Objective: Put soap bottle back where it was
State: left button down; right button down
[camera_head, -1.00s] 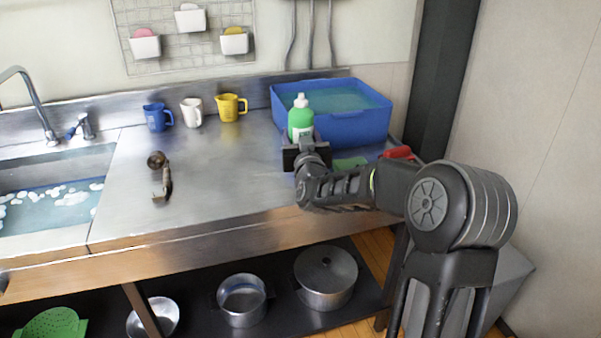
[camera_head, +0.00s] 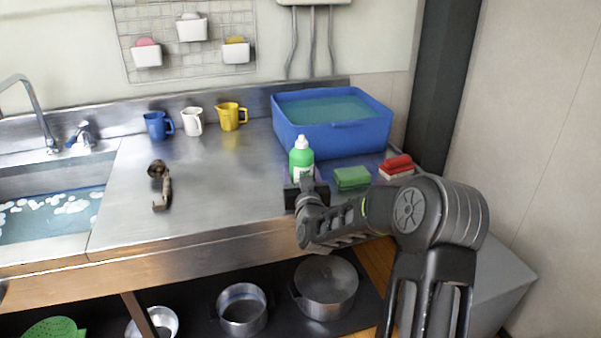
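The green soap bottle (camera_head: 301,158) with a white cap stands upright on the steel counter, in front of the blue tub's left corner. My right gripper (camera_head: 305,188) is at the bottle's lower front, and its dark body hides the bottle's base. The fingertips are hidden, so I cannot tell whether they close on the bottle or stand apart around it. My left gripper is not in view.
A blue water tub (camera_head: 338,131) stands behind the bottle. A green sponge (camera_head: 351,178) and a red-and-white sponge (camera_head: 397,167) lie to the right. A ladle-like tool (camera_head: 162,184) and several cups, including a yellow one (camera_head: 231,116), are to the left. The counter's middle is clear.

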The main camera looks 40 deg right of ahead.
jog(key=shift+r, duration=0.15)
jog(key=c, duration=0.5)
grip_release()
jog(key=b+v, duration=0.1)
jog(key=v, duration=1.1)
jog(key=shift+a, duration=0.1)
